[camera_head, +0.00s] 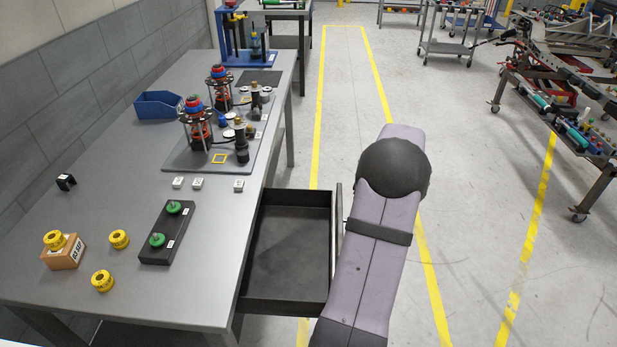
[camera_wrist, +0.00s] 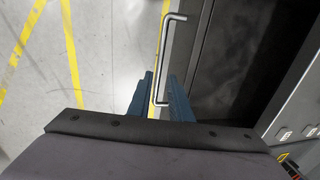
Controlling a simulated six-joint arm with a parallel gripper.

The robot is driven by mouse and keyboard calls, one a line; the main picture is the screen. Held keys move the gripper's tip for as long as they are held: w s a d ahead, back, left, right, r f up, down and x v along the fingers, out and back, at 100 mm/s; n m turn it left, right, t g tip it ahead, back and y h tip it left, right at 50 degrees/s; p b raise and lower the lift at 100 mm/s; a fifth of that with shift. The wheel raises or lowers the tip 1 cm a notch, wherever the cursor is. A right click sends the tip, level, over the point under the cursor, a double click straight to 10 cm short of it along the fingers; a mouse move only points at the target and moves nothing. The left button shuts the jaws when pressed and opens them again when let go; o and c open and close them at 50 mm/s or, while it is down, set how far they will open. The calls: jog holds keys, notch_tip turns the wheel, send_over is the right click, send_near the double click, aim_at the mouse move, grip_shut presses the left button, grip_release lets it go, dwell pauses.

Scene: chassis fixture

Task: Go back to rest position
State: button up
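My gripper (camera_wrist: 160,76) shows in the wrist view with two blue fingers apart. The metal bar handle (camera_wrist: 166,45) of the drawer runs up from the gap between the fingers. I cannot tell whether a finger touches it. The black drawer (camera_head: 288,252) is pulled out from under the right side of the workbench and looks empty. It also shows in the wrist view (camera_wrist: 235,60). In the head view my arm rises at the drawer's right side, and my gripper is hidden there.
The grey workbench (camera_head: 110,215) carries yellow parts, a black block (camera_head: 168,233) with green parts, a blue bin (camera_head: 158,104) and a fixture plate (camera_head: 190,160). A loaded cart (camera_head: 570,120) stands at right. The floor between, with yellow lines, is clear.

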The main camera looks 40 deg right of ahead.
jog(key=w+a+r+n+g+p, duration=0.1)
jog(key=w+a+r+n, duration=0.15)
jog(key=a, duration=0.75)
jog(key=w+a+r+n+p, duration=0.15)
jog(key=w+a, duration=0.25)
jog(key=a, duration=0.7)
jog(key=s+a+n, duration=0.2)
jog(key=s+a, duration=0.3)
jog(key=a, duration=0.4)
jog(key=s+a+r+n+h+p, duration=0.1)
jog(key=s+a+n, duration=0.2)
jog(key=a, duration=0.6)
jog(key=shift+s+g+h, duration=0.3)
jog(key=shift+s, duration=0.7)
